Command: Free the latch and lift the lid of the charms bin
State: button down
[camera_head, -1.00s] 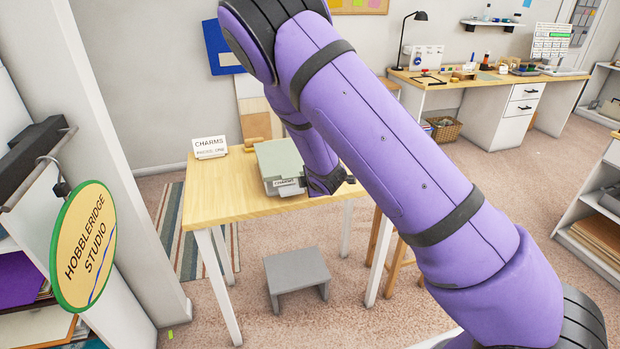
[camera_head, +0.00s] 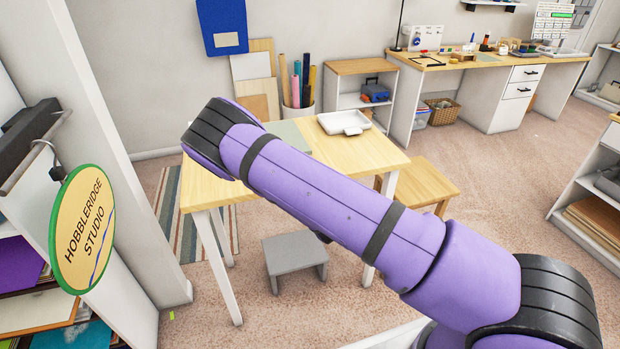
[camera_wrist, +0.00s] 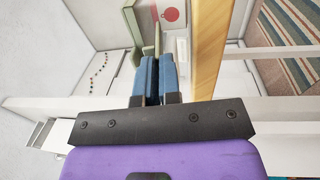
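The charms bin shows in the head view only as a flat grey-green top (camera_head: 290,134) on the wooden table, mostly behind my arm. Its front and latch are hidden there. My gripper is also hidden behind the arm in the head view. In the wrist view my gripper (camera_wrist: 157,60) has two blue fingers side by side with a narrow gap. A thin grey-green edge (camera_wrist: 149,25) lies just past the fingertips, in line with the gap. Beside it is a pale grey-green face with a red disc (camera_wrist: 172,15). I cannot tell whether the fingers touch the edge.
The table (camera_head: 375,153) also carries a white tray (camera_head: 345,122) at its back right. A grey step stool (camera_head: 294,258) stands below the table's front, and a wooden stool (camera_head: 428,182) stands to its right. The wrist view shows the table edge (camera_wrist: 210,45) close beside the fingers.

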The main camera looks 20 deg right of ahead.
jog(key=shift+f+t, duration=0.25)
jog(key=shift+t, duration=0.15)
jog(key=c, duration=1.3)
grip_release()
jog(key=s+f, duration=0.1)
jog(key=s, duration=0.9)
jog(key=shift+s+f, duration=0.3)
jog(key=shift+f, duration=0.1)
jog(key=shift+w, duration=0.1)
